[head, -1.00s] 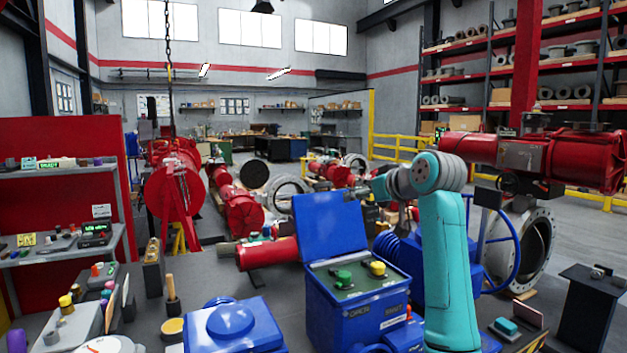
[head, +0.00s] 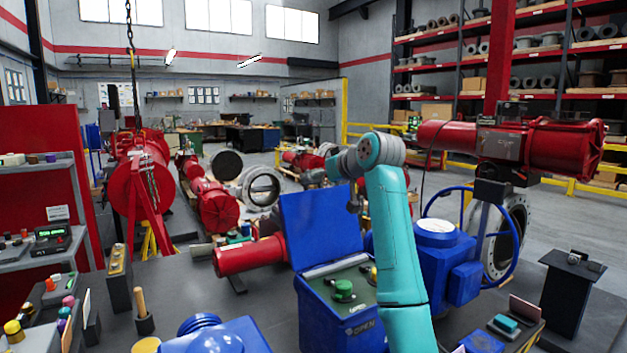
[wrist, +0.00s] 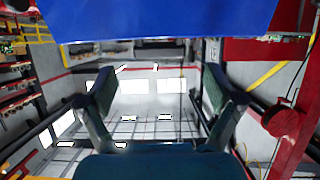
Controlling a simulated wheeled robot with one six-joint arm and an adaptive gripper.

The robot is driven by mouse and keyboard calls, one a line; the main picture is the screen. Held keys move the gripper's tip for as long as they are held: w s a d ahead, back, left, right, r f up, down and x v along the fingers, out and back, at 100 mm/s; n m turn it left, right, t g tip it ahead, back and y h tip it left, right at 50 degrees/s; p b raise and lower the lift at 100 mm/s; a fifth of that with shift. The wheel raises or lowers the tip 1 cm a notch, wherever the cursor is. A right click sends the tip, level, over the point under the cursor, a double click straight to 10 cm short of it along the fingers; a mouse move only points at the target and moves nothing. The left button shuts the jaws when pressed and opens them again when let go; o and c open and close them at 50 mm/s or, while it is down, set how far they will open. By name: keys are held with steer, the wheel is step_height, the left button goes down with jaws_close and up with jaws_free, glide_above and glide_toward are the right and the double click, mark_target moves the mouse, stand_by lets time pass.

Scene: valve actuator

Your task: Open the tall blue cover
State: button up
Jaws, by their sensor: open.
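The tall blue cover (head: 322,228) stands raised at the back edge of a blue control box (head: 325,328). The box's top panel is exposed, with a green knob (head: 343,288) and a yellow knob partly hidden by my arm. My arm reaches over the right part of the box. My gripper is hard to make out in the head view, near the cover's upper right. In the wrist view my gripper (wrist: 158,88) is open with nothing between its fingers. A blue surface (wrist: 180,18), probably the cover, fills the top of that view, apart from the fingers.
A blue valve actuator (head: 440,250) with a large handwheel stands right of my arm. A blue domed housing (head: 225,338) is at the front, left of the box. A red cylinder (head: 250,256) lies behind the box's left side. A dark stand (head: 572,290) is at the right.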

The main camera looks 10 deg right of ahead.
steer(key=shift+x, duration=2.1)
steer(key=c, duration=1.7)
steer(key=shift+s+d+r+t, duration=0.1)
steer(key=shift+s+d+t, duration=0.1)
steer(key=shift+s+t, duration=0.2)
steer(key=shift+s+d+r+t+y, duration=0.15)
steer(key=shift+s+d+r+t, duration=0.15)
steer(key=shift+s, duration=0.4)
steer(key=shift+s+d+r+t+y, duration=0.15)
steer(key=shift+s+t, duration=0.2)
steer(key=shift+s, duration=0.4)
steer(key=shift+s+d+r+t+y, duration=0.1)
steer(key=shift+s+d+r+t, duration=0.2)
steer(key=shift+s, duration=0.4)
steer(key=shift+a, duration=0.1)
steer(key=o, duration=1.7)
steer(key=shift+s, duration=0.15)
